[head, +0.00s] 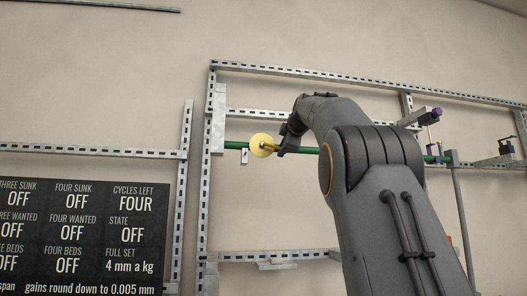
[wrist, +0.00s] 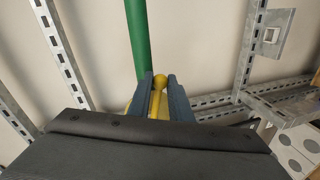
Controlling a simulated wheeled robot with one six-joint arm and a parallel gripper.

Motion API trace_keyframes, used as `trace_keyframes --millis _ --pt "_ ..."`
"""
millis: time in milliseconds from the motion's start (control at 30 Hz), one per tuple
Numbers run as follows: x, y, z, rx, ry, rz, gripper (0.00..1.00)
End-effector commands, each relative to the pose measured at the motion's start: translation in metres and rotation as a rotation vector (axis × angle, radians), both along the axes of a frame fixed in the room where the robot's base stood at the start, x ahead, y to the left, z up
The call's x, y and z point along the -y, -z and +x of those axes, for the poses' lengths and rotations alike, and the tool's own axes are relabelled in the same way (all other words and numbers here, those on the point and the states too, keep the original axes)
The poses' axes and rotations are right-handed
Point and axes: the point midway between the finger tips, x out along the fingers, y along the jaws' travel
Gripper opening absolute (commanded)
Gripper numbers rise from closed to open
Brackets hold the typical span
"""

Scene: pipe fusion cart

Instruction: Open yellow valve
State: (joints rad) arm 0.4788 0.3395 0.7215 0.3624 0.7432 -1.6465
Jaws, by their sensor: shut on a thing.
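The yellow valve (head: 262,145) shows in the head view as a round yellow disc on a green horizontal pipe (head: 316,150). My gripper (head: 284,146) is at the valve's right side. In the wrist view, my gripper's two dark fingers (wrist: 159,86) are shut on a yellow part of the valve (wrist: 159,104), with a rounded yellow end between the fingertips. The green pipe (wrist: 137,38) runs up the picture just beyond the fingers. The rest of the valve is mostly hidden behind my gripper in the wrist view.
A slotted metal frame (head: 205,170) surrounds the pipe on the wall. A dark sign (head: 80,235) with white text stands at lower left. A purple-ended part (head: 436,112) and a small dark device (head: 506,146) are at the right. Metal rails (wrist: 250,45) flank the wrist view.

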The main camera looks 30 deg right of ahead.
Motion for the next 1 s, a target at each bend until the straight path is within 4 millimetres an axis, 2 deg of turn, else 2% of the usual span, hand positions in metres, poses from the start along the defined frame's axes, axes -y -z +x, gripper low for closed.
trace_keyframes --millis 233,500,1000 --pt "-0.001 -0.002 0.000 -0.001 -0.001 -0.012 0.02" --pt "0.000 -0.015 -0.001 -0.047 -0.002 -0.164 0.02" --pt "0.001 -0.021 -0.001 -0.068 -0.002 -0.241 0.02"
